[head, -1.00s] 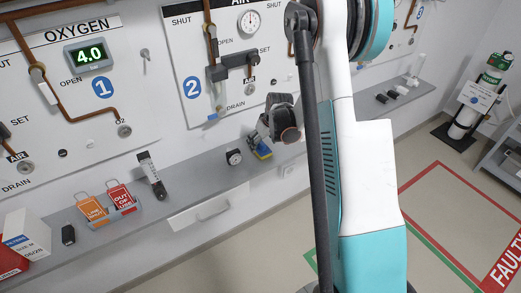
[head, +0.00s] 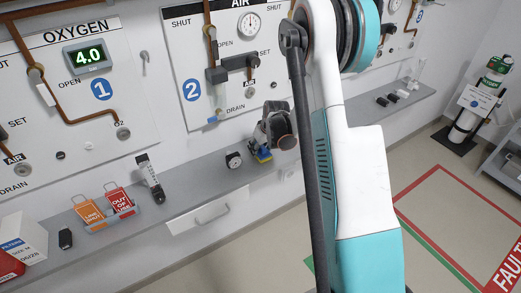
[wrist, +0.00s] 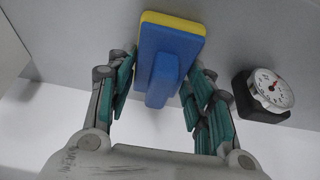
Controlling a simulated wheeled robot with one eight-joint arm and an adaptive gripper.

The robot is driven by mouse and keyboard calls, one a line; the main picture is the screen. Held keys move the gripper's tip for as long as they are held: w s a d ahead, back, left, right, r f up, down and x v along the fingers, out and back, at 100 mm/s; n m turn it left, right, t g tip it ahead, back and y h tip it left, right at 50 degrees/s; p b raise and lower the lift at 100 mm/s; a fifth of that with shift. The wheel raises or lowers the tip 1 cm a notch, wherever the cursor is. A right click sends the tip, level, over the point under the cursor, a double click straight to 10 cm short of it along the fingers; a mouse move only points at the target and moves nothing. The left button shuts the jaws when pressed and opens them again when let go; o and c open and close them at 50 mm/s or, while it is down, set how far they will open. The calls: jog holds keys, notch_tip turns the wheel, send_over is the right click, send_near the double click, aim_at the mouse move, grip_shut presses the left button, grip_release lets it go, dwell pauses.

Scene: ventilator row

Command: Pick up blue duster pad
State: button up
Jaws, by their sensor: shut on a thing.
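The blue duster pad (wrist: 185,45), with a yellow layer along one edge and a raised blue grip, lies between my fingers in the wrist view. In the head view the pad (head: 262,156) shows small at the grey shelf, below my gripper (head: 264,146). My wrist hides part of the grip there. I cannot tell whether the pad touches the shelf.
A black timer with a white dial (head: 234,160) stands on the shelf (head: 190,190) just left of the pad. A clamp-like black and white item (head: 150,178) and red and orange tags (head: 105,207) are further left. Wall panels with pipes rise behind.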

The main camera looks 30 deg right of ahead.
notch_tip(320, 180, up, 20)
jog(key=p, duration=0.5)
